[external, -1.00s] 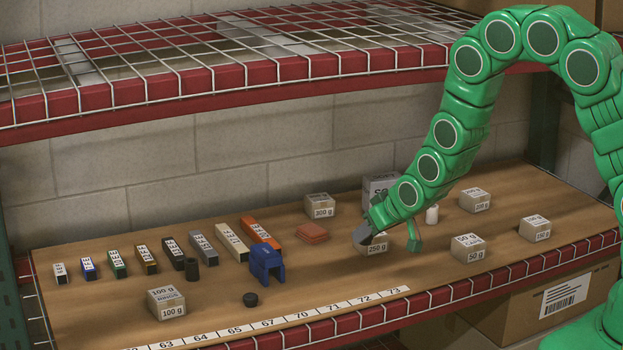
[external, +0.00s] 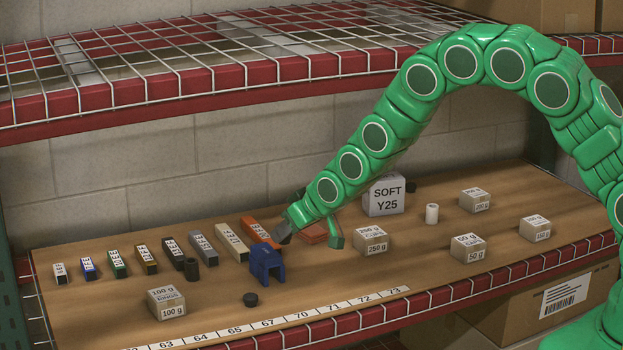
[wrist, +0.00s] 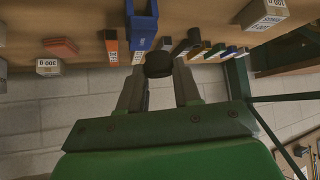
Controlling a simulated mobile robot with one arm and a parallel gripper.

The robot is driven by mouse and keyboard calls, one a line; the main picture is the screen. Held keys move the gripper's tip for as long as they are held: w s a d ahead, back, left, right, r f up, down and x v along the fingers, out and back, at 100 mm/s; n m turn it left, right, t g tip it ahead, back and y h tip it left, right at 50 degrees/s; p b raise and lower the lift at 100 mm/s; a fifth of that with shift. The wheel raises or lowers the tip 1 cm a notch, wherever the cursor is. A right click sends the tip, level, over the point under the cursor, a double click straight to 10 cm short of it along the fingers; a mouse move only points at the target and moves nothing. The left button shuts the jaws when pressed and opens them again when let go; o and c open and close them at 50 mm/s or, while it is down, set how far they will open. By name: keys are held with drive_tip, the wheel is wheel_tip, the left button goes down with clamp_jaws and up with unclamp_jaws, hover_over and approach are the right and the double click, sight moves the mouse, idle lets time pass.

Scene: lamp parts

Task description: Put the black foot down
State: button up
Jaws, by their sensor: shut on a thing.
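The black foot (wrist: 158,64) is a short dark round piece between my fingertips in the wrist view. My gripper (wrist: 159,82) is shut on it. In the external view my gripper (external: 311,238) is in front of the orange bar (external: 262,232) and the red pad (external: 315,232), to the right of the blue bracket (external: 267,264). The held foot cannot be made out there. A similar black disc (external: 250,299) lies on the shelf, in front of the blue bracket.
A row of labelled bars, including a cream bar (external: 232,241), stands at the left, with a black cylinder (external: 191,270). The SOFT Y25 box (external: 384,196), 250 g box (external: 371,241) and white cylinder (external: 432,214) are at the right.

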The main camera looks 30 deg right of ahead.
drive_tip(key=shift+w+a+n+y, duration=0.3)
drive_tip(key=shift+w+a+n, duration=0.15)
drive_tip(key=shift+w+a, duration=3.2)
drive_tip(key=shift+w+a+n+y, duration=0.4)
drive_tip(key=shift+w+a, duration=1.85)
drive_tip(key=shift+a, duration=2.8)
drive_tip(key=w+d+r+m+h, duration=0.1)
drive_tip(key=w+d, duration=0.6)
drive_tip(key=d, duration=0.1)
drive_tip(key=r+m+h, duration=0.1)
drive_tip(key=m+h, duration=0.4)
drive_tip(key=m, duration=0.2)
hover_over(386, 178)
drive_tip(key=shift+a+t, duration=0.4)
drive_tip(key=shift+a, duration=0.05)
drive_tip(key=shift+d+f, duration=0.1)
drive_tip(key=shift+d, duration=0.3)
drive_tip(key=shift+f, duration=2.25)
